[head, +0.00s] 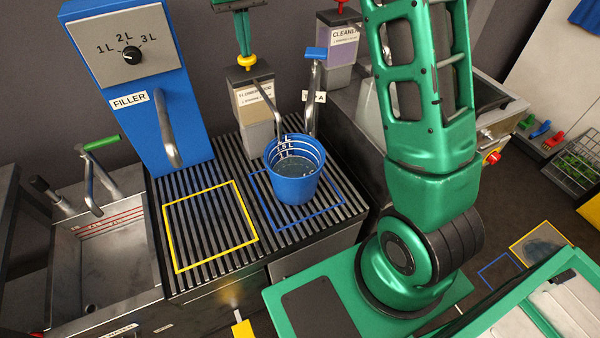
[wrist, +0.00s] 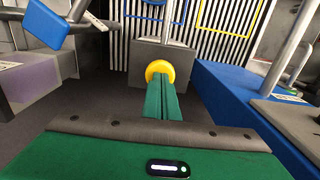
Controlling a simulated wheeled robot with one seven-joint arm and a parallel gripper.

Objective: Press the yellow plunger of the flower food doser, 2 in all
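The flower food doser (head: 252,105) is a grey box with a label and a curved spout, standing at the back of the slatted rack. Its yellow plunger (head: 247,63) is on top, and it also shows in the wrist view (wrist: 160,69) as a round yellow knob. My gripper (head: 244,50) points down over the plunger from above. Its two green fingers (wrist: 162,103) are closed together with nothing between them. The fingertips are at the knob; I cannot tell whether they touch it. A blue bucket (head: 291,190) with water stands under the spout, inside the blue square.
A cleaner doser (head: 335,70) with a red plunger (head: 341,5) and a tap with a blue lever (head: 316,53) stand to the right. The blue filler (head: 150,120) is at the left. The yellow square (head: 180,268) on the rack is empty. A sink (head: 110,262) is further left.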

